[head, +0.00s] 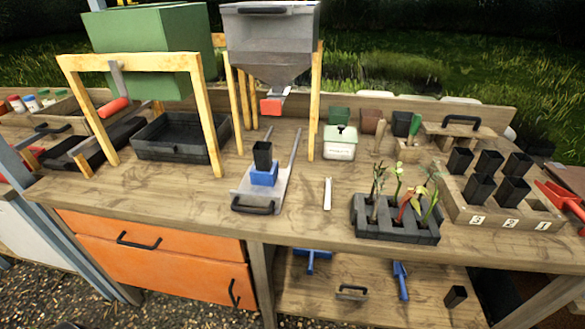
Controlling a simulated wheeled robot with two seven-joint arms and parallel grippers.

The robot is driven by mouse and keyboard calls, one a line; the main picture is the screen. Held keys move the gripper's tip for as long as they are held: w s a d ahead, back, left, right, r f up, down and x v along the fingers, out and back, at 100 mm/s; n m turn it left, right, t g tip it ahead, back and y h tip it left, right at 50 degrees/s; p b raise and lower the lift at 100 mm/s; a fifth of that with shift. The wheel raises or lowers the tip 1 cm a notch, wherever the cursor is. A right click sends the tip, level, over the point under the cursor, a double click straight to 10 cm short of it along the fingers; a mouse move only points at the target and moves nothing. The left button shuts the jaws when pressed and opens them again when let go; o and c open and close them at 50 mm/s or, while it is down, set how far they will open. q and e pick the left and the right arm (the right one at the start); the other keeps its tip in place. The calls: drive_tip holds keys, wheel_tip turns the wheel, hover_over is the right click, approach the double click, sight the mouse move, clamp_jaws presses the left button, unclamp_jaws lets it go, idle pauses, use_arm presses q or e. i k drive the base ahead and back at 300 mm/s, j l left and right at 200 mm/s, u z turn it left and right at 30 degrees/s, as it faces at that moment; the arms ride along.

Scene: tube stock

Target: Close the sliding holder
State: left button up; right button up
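The sliding holder is a grey metal slide (277,200) on the workbench, pulled out toward the front, with a black handle (253,208) at its front end. A blue block (264,174) sits on it and carries an upright black pot (262,156). The slide's rails run back beneath a grey hopper (270,45) on wooden legs, which has a red part (271,107) at its outlet. The pot stands in front of the outlet, not under it. Neither of my grippers is in view.
A white strip (327,194) lies right of the slide, then a dark seedling tray (395,225). A wooden rack (460,209) of black pots stands at the right. A black tray (180,137) is under a wooden frame at the left. The bench left of the handle is clear.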

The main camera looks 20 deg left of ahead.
sight(258, 188)
drive_tip(key=k+u, duration=0.1)
drive_tip(key=u, duration=0.9)
